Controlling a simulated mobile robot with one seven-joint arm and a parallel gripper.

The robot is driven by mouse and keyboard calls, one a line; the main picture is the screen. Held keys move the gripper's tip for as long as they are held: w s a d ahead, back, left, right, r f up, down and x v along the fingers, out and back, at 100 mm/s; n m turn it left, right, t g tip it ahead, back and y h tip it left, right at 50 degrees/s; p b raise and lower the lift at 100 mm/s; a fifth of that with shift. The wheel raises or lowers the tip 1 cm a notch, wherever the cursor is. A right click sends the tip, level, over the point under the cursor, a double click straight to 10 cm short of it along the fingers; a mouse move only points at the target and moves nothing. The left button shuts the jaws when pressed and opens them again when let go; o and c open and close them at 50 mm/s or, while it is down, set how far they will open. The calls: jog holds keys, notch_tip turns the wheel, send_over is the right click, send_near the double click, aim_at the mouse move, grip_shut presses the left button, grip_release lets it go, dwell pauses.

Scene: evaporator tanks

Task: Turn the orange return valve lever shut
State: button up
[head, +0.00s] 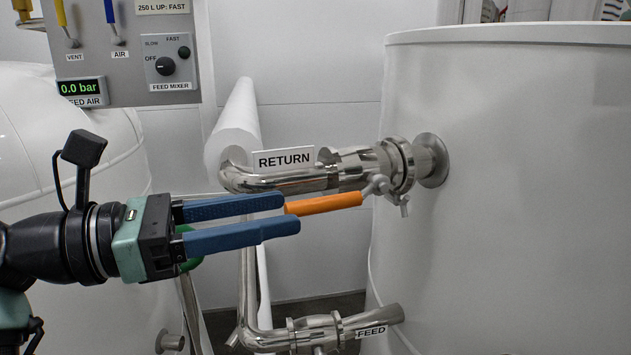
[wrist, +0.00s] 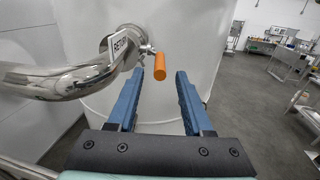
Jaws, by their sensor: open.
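The orange return valve lever (head: 325,203) sticks out to the left from its valve (head: 375,172) on the pipe marked RETURN (head: 285,159), roughly in line with that pipe. My gripper (head: 292,214) is open, with two blue fingers pointing right; in the head view the tips are at the lever's free end. In the wrist view the lever (wrist: 161,66) shows just beyond and between the open fingertips (wrist: 170,75), nearer the left one. No finger is closed on it. Whether a fingertip touches it I cannot tell.
A large white tank (head: 510,180) stands at the right. The steel return pipe (wrist: 60,78) runs close to my left finger in the wrist view. A FEED pipe (head: 330,333) lies below. A control panel (head: 120,55) hangs at upper left. Open floor (wrist: 240,100) shows at right.

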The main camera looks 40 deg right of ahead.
aim_at(355, 197)
jog(key=p+x, duration=0.2)
jog(key=x, duration=0.3)
jog(key=shift+d+r, duration=0.1)
jog(key=shift+r, duration=0.05)
jog(key=shift+d, duration=0.25)
grip_shut()
dwell(1.0)
